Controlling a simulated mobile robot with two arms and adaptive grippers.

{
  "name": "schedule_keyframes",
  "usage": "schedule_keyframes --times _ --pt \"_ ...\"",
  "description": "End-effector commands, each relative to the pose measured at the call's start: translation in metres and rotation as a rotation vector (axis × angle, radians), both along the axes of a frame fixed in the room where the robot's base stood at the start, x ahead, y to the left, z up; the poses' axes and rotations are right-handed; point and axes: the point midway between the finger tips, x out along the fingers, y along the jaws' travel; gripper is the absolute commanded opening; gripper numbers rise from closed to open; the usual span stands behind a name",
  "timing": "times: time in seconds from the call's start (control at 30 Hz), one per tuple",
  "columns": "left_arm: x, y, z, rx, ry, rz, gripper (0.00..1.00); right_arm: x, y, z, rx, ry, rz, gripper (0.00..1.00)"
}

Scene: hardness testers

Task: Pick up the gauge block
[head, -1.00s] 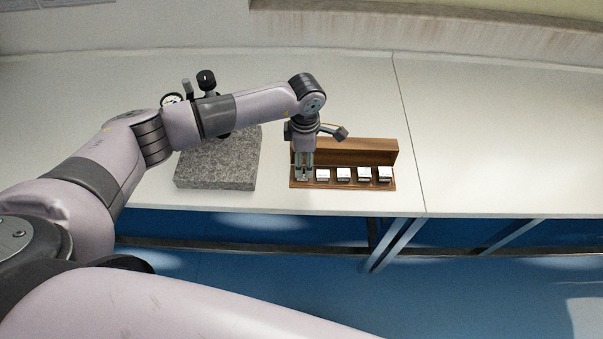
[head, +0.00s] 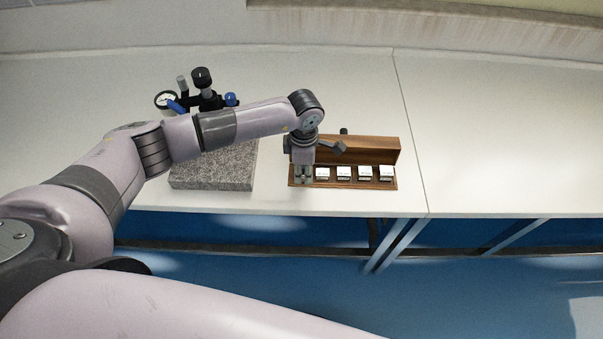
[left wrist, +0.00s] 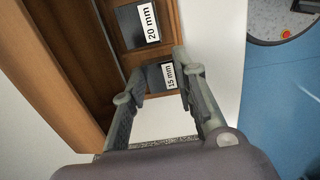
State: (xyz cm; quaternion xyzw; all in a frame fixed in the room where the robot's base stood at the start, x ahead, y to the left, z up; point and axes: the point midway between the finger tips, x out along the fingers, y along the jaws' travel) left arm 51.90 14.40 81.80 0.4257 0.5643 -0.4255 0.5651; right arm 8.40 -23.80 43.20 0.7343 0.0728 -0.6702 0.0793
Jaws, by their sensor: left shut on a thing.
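My left gripper (head: 303,176) points down at the left end of the open wooden case (head: 347,185) in the head view. It is shut on the gauge block marked 15 mm (left wrist: 167,76), which sits in the end place of the case. In the left wrist view the two fingers (left wrist: 160,68) stand on either side of this block. In the head view the gripper hides the block. A 20 mm block (left wrist: 139,24) lies beside it, away from the fingers. My right gripper is not in view.
Several other blocks (head: 344,173) sit in a row to the right, with the case's raised back (head: 360,147) behind them. A granite plate (head: 212,175) with a dial gauge (head: 166,100) and stand is left of the case. The white bench (head: 500,150) to the right is clear.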

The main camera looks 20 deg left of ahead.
Motion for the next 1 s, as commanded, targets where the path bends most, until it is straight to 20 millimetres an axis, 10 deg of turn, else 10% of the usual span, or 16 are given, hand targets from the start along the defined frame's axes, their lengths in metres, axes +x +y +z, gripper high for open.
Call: schedule_keyframes --times 0.67,1.0 --pt "0.001 0.001 0.003 0.002 -0.003 0.002 0.00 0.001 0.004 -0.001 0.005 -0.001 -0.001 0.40" --pt "0.002 0.001 0.053 -0.001 -0.008 0.000 0.00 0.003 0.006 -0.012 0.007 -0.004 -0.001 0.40"
